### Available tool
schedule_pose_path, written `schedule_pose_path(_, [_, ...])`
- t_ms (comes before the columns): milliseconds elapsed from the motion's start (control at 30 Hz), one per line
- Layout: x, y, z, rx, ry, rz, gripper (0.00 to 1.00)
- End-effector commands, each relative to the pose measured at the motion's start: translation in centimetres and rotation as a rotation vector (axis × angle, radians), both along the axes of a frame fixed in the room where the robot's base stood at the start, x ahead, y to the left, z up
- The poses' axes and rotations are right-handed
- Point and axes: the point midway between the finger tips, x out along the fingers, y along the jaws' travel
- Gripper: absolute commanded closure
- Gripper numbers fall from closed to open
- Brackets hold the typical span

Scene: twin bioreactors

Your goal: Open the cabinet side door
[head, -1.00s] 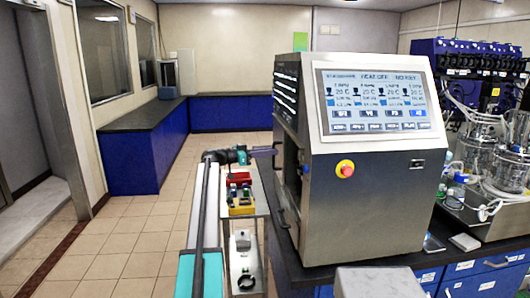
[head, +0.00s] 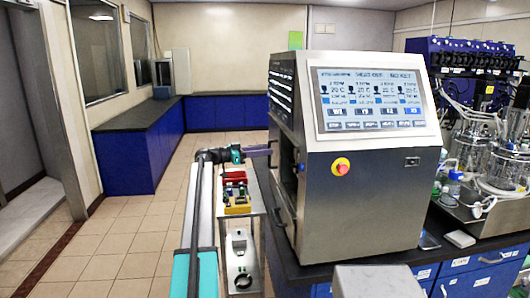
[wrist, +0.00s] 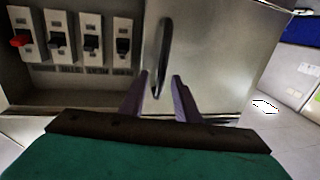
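The grey metal cabinet (head: 365,205) with a screen on its slanted top stands on the dark bench in the head view. In the wrist view its side door (wrist: 215,60) is a flat metal panel with a dark curved handle (wrist: 165,50). My gripper (wrist: 160,80) is open, with purple fingers on either side of the handle's lower end; whether they touch it is unclear. In the head view my gripper (head: 268,150) is at the cabinet's left side, and the door's face is mostly hidden by the steep angle.
Several switches (wrist: 60,42), one red, show in a recess left of the door. A cart with red and yellow items (head: 237,190) stands below my arm. Glass vessels and tubing (head: 495,165) are right of the cabinet. Tiled floor (head: 130,235) is free at left.

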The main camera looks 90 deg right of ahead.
Motion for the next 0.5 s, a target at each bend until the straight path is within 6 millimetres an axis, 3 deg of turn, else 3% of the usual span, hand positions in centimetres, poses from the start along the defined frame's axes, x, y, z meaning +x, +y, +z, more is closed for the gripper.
schedule_pose_path(500, [7.2, 2.9, -0.3, 0.0, 0.0, 0.002, 0.71])
